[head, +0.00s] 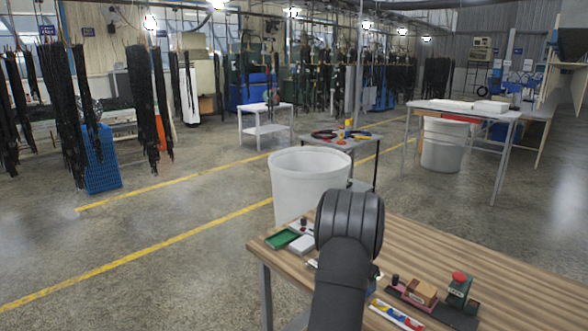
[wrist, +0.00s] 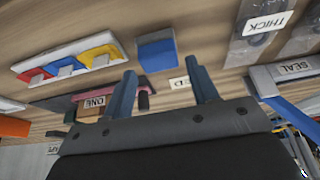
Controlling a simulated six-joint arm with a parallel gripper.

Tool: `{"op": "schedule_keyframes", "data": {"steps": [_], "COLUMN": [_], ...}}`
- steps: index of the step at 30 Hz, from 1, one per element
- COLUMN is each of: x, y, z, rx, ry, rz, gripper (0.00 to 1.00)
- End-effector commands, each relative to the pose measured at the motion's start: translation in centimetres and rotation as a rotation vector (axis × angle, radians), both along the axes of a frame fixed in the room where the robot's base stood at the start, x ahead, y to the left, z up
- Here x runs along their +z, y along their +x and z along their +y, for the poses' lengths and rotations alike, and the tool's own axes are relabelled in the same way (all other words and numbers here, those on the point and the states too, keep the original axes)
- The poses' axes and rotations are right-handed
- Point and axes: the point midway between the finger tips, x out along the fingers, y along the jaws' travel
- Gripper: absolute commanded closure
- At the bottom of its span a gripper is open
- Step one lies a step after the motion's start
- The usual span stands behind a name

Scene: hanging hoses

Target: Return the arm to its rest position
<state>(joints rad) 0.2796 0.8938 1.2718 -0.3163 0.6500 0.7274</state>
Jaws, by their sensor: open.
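My arm (head: 348,255) reaches over the wooden table (head: 520,265) in the head view, and its dark round joint hides my gripper there. In the wrist view my gripper (wrist: 160,68) shows two blue-grey fingers standing well apart. No object shows held between them. Beyond the fingertips, a blue block (wrist: 157,50) lies on the wood. A white tray with red, blue and yellow pieces (wrist: 70,64) lies to its left. The gap between the fingers and the tabletop cannot be told exactly.
A green tray (head: 281,239) and a white box (head: 302,244) are left of my arm. A brown box (head: 421,292) and a red-topped green device (head: 459,286) are to its right. Clear bags labelled THICK (wrist: 265,24) lie upper right. A white bin (head: 300,180) stands behind the table.

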Motion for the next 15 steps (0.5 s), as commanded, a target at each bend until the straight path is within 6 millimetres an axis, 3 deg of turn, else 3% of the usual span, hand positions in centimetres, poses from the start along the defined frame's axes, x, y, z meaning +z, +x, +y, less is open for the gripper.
{"op": "schedule_keyframes", "data": {"steps": [14, 15], "x": [8.1, 7.3], "y": [-2.4, -2.4], "z": [2.4, 2.3], "rx": [0.001, 0.0], "ry": [0.0, 0.003], "rz": [0.0, 0.007], "gripper": [0.46, 0.46]}}
